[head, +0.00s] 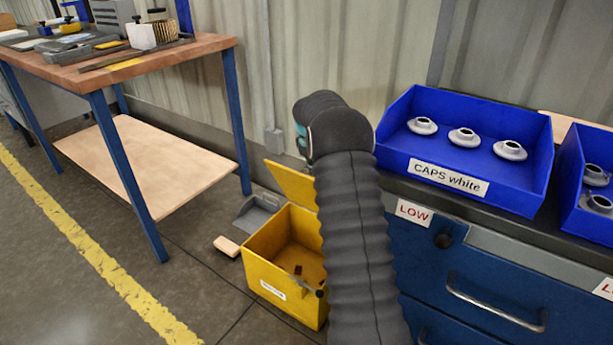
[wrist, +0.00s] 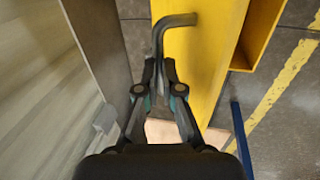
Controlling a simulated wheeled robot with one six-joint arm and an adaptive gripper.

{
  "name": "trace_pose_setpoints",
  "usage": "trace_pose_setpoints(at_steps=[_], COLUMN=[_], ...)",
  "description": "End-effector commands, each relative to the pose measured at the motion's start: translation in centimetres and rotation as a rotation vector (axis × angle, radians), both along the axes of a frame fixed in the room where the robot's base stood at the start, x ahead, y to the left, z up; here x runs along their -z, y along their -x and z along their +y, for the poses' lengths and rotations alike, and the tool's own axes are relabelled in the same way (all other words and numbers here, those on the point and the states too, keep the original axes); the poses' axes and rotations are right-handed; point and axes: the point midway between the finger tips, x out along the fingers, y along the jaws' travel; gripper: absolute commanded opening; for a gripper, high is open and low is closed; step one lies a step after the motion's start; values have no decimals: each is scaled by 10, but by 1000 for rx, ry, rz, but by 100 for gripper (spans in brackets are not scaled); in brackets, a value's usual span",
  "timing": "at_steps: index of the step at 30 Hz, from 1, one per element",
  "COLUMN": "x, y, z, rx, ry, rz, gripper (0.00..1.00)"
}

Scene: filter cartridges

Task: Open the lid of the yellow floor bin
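The yellow floor bin (head: 262,278) stands on the floor left of the blue drawer cabinet. Its lid (head: 291,184) is raised and tilted up at the back of the bin, so the inside shows, with small dark bits at the bottom. In the wrist view, the yellow lid (wrist: 200,70) fills the middle, with the bin's wall and opening (wrist: 262,30) to its right. A grey bent handle (wrist: 174,20) sticks out from the lid. My gripper (wrist: 160,70) has its fingers closed around this handle. In the head view my own arm hides the gripper and part of the bin.
A workbench (head: 150,60) with a lower shelf stands at left. A grey dustpan (head: 257,210) and a wooden block (head: 227,246) lie beside the bin. Blue trays of white caps (head: 480,185) sit on the cabinet (head: 470,265) at right. The floor in front of the bench is clear.

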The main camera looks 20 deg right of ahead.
Motion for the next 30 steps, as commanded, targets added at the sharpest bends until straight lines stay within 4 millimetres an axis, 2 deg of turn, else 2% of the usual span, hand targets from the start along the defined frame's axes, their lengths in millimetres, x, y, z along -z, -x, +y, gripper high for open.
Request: trace_pose_setpoints(at_steps=[1, 19, 24, 30], x=[23, 21, 21, 11], y=[4, -2, -2, -1], z=[-4, -8, -8, -6], rx=[5, 0, 0, -3], ry=[-7, -8, -8, -6], rz=[31, 36, 35, 24], gripper=[0, 0, 37, 37])
